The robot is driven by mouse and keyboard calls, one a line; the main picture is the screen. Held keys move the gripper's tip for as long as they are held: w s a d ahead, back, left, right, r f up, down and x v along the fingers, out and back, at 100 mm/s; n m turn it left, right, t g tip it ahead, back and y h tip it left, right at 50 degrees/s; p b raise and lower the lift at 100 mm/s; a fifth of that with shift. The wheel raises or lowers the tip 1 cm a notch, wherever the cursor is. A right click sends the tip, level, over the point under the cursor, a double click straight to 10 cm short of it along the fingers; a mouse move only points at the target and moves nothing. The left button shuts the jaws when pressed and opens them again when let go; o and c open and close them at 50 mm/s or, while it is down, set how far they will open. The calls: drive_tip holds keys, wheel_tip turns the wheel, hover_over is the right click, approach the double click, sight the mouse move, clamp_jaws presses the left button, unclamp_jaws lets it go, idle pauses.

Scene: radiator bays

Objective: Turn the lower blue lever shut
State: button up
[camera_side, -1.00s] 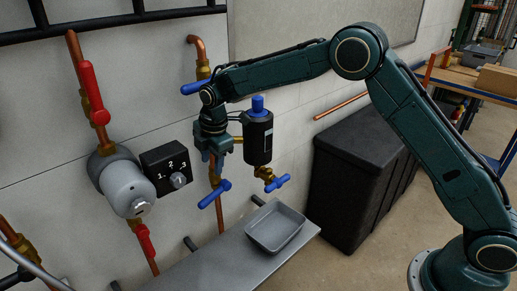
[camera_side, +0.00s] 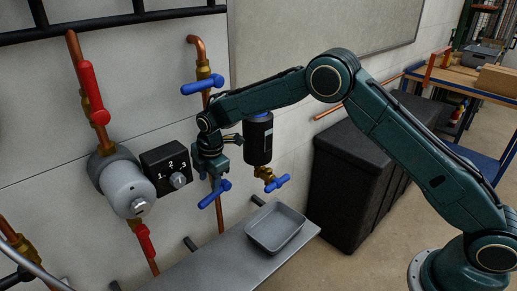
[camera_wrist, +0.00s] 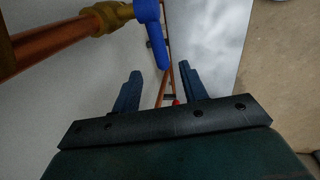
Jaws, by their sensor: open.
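The lower blue lever (camera_side: 209,200) sits on the vertical copper pipe left of the black filter and lies slanted across it, its left end lower. My gripper (camera_side: 214,176) is just above this lever, pointing down, with its jaws open and empty. In the wrist view a blue lever (camera_wrist: 154,35) by a brass fitting (camera_wrist: 108,17) reaches down towards the gap between my two open fingers (camera_wrist: 160,82). I cannot tell whether a finger touches it. The upper blue lever (camera_side: 203,85) lies nearly level across the same pipe, above my wrist.
The black filter (camera_side: 258,140) and a small blue drain lever (camera_side: 277,183) are close on the right. A black selector box (camera_side: 165,166) and a grey round pump (camera_side: 127,188) are on the left. A grey tray (camera_side: 276,228) rests on the shelf (camera_side: 225,262) below.

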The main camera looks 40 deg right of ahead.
sight(209, 196)
drive_tip(key=f, duration=0.2)
drive_tip(key=w+f, duration=0.1)
drive_tip(key=f, duration=0.5)
drive_tip(key=shift+w, duration=0.25)
drive_tip(key=shift+r, duration=0.1)
clamp_jaws()
